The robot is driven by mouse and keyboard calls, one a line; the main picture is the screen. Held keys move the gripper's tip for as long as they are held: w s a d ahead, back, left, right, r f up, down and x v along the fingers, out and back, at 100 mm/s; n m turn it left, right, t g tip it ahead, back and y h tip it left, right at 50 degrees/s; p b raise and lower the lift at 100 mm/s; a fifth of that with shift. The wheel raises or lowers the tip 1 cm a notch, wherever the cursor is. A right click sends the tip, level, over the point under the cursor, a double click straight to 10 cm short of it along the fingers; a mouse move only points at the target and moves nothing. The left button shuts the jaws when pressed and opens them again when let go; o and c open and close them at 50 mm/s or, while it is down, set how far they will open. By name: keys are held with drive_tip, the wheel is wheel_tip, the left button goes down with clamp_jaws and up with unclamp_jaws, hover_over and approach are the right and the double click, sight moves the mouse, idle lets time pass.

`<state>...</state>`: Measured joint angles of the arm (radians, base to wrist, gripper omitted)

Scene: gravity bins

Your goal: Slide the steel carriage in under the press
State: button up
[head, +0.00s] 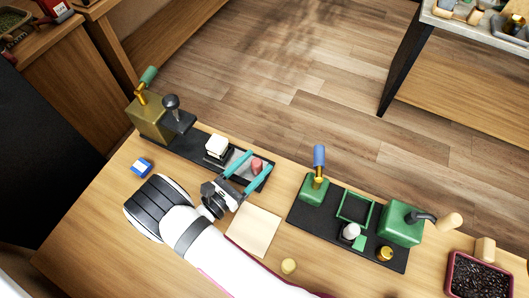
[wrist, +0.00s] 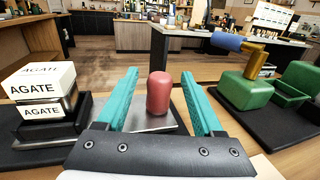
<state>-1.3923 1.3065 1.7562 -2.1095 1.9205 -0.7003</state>
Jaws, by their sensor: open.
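The steel carriage (wrist: 150,122) is a flat grey plate with an upright red knob (wrist: 159,93); the knob also shows in the head view (head: 257,164). My gripper (wrist: 160,76) is open, its teal fingers on either side of the knob with gaps on both sides. In the head view my gripper (head: 259,161) reaches over the plate from the front. A brass-coloured housing with a green-handled lever (head: 148,112) and a dark knob (head: 171,102) stands at the far left end of the same black base. I cannot tell for certain which part is the press.
A white AGATE block (wrist: 45,85) on a dark stand is close left of my gripper. On the right is a second black base (head: 300,216) with green housings and a blue-handled lever (head: 319,157).

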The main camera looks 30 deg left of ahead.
sight(261, 159)
drive_tip(key=x, duration=0.4)
clamp_jaws()
idle(1.4)
